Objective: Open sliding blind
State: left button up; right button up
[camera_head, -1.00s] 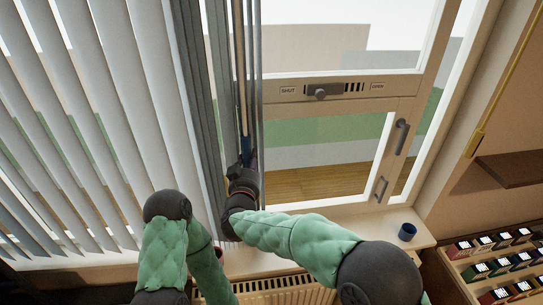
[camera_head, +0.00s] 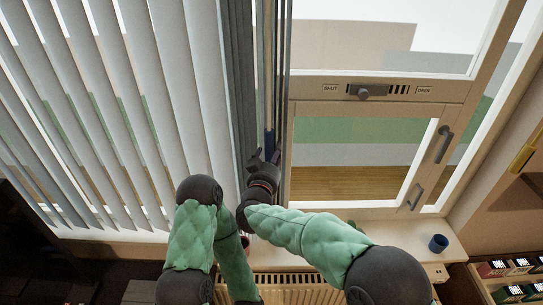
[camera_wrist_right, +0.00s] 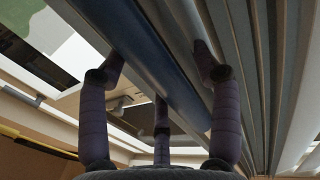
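The sliding blind (camera_head: 110,120) has tall vertical pale slats hanging over the left part of the window. My right gripper (camera_head: 263,160) is at the lower part of this bar. In the right wrist view the blue bar (camera_wrist_right: 160,55) runs between the fingers of the gripper (camera_wrist_right: 158,58). The fingertips bend in against both sides of it, and a third finger is behind. My left arm is folded low in the head view, and its gripper is out of sight.
The window (camera_head: 375,125) right of the blind is uncovered, with a sliding knob and handles on its frame. A blue cup (camera_head: 438,243) stands on the right of the sill, above a radiator (camera_head: 290,290). A shelf of small boxes (camera_head: 510,280) is at the lower right.

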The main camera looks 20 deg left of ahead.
jog(key=s+d, duration=0.1)
jog(key=s, duration=0.6)
jog(key=shift+s, duration=0.25)
jog(key=shift+d+f, duration=0.1)
jog(key=shift+f, duration=0.05)
